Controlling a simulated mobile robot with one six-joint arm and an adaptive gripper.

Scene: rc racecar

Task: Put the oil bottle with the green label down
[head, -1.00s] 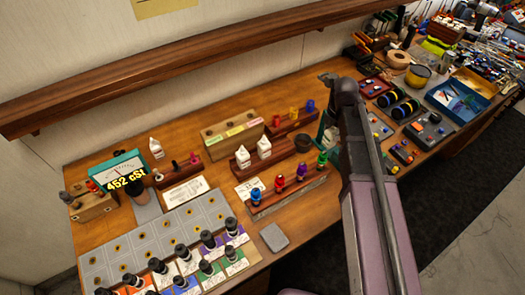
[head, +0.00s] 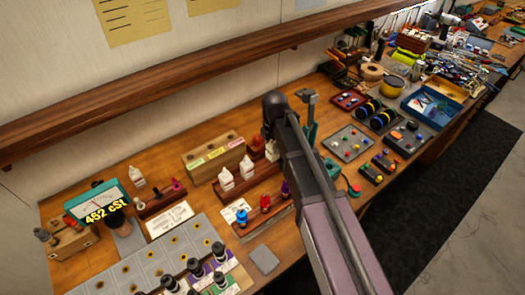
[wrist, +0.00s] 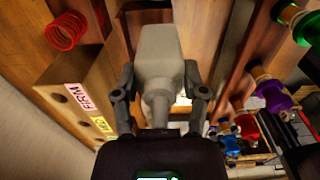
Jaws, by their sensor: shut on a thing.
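In the wrist view, my gripper (wrist: 159,80) is shut on a pale grey-white bottle (wrist: 156,48). The bottle's narrow neck is nearer the camera and its wider body points away. No green label shows on it. Brown wood lies behind the bottle; I cannot tell whether it touches. In the head view, a small white shape (head: 271,151) beside my arm's dark end appears to be the held bottle, mostly hidden. My gripper's fingers are hidden there.
Two white bottles (head: 236,176) stand on a wooden rack left of my arm. Behind them is a labelled spring block (head: 213,158); it also shows in the wrist view (wrist: 70,88). Coloured shock parts (head: 265,202) stand in front. A small grey pad (head: 264,259) lies near the front edge.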

